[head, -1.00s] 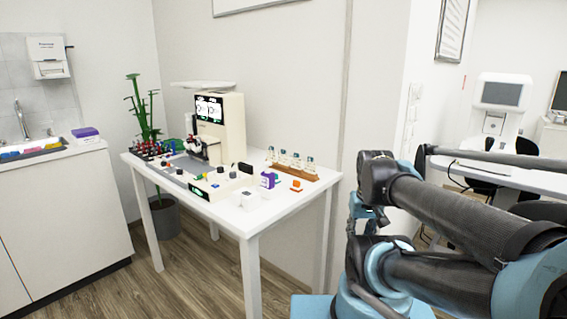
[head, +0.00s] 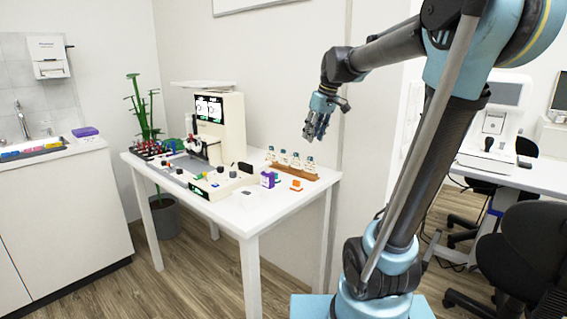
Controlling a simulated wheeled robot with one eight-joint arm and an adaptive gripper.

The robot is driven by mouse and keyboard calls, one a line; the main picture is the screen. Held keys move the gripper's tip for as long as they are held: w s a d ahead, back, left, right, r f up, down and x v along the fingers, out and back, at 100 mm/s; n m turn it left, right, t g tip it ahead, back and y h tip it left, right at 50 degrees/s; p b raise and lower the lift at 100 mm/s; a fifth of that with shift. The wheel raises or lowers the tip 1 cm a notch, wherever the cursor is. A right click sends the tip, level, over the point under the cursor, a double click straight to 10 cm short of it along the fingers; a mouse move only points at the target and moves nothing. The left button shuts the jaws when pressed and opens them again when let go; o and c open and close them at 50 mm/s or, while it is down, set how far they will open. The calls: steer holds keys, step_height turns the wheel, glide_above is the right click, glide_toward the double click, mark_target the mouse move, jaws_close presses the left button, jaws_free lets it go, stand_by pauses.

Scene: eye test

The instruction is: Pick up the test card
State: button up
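My gripper (head: 315,133) hangs in the air above the right end of the white table, fingers pointing down, apart from everything on the table. It is small in the picture, and I cannot tell whether its fingers are open or shut. I cannot make out for certain which thing is the test card. A small white flat piece (head: 248,194) with a dark mark lies near the table's front corner. A small black upright piece (head: 245,168) stands behind it.
The white table (head: 262,218) also bears a desktop instrument with a screen (head: 219,120), a wooden rack of small bottles (head: 292,168), a purple-and-white box (head: 268,180) and an orange piece (head: 296,184). A plant (head: 143,110) stands behind. A black chair (head: 520,235) is at right.

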steer(key=w+a+r+n, duration=0.2)
steer(key=w+a+r, duration=0.3)
steer(key=w, duration=0.4)
glide_above(283, 151)
steer(key=s+d, duration=0.1)
steer(key=d, duration=0.1)
steer(key=shift+y, duration=0.4)
step_height(283, 151, down, 12)
steer(key=shift+r, duration=0.15)
steer(key=shift+x, duration=2.8)
steer(key=shift+w+a, duration=0.1)
steer(key=shift+a, duration=0.05)
jaws_close()
